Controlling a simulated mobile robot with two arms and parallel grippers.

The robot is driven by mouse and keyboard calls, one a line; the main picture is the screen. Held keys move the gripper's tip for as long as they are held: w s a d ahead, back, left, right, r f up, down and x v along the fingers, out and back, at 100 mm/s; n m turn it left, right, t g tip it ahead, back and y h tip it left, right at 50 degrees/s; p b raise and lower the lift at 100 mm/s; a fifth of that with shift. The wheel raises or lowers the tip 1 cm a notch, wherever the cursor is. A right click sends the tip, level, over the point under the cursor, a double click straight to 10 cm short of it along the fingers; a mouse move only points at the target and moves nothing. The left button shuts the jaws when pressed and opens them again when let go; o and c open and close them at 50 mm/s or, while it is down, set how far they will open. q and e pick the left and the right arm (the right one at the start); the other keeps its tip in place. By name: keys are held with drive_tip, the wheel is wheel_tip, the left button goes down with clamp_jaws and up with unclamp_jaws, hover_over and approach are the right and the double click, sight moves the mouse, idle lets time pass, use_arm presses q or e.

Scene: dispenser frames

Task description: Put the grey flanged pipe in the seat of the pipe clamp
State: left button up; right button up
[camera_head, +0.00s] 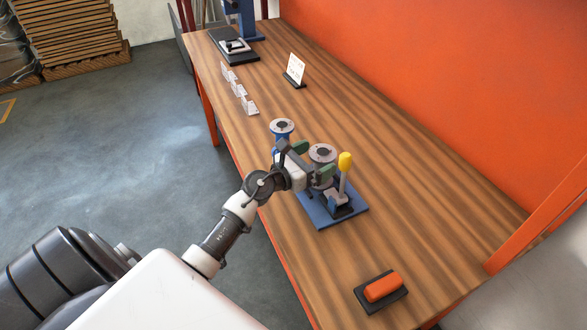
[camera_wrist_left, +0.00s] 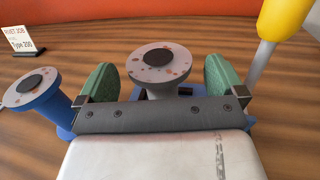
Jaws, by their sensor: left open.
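The grey flanged pipe (camera_head: 322,152) stands upright over the blue base plate (camera_head: 345,220) of the pipe clamp, its round flange on top. In the left wrist view the pipe (camera_wrist_left: 160,62) is between the two green fingers of my left gripper (camera_wrist_left: 162,82), with gaps on both sides. My left gripper (camera_head: 313,161) is open around it. The pipe's lower end and the seat are mostly hidden by my gripper, so I cannot tell how fully it sits. The clamp's yellow-handled lever (camera_head: 345,162) stands up at the right. My right gripper is out of view.
A blue flanged pipe (camera_head: 282,127) stands just left of my gripper. An orange block (camera_head: 383,287) lies on a black pad at the near end. Small card holders (camera_head: 239,90), a sign (camera_head: 294,70) and a blue machine (camera_head: 246,20) are farther back. The table's right side is clear.

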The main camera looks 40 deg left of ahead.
use_arm(q)
drive_tip(key=b+v, duration=0.1)
drive_tip(key=v, duration=0.8)
drive_tip(key=shift+s+b, duration=0.2)
drive_tip(key=shift+b, duration=0.15)
drive_tip(key=shift+a, duration=0.1)
idle(0.6)
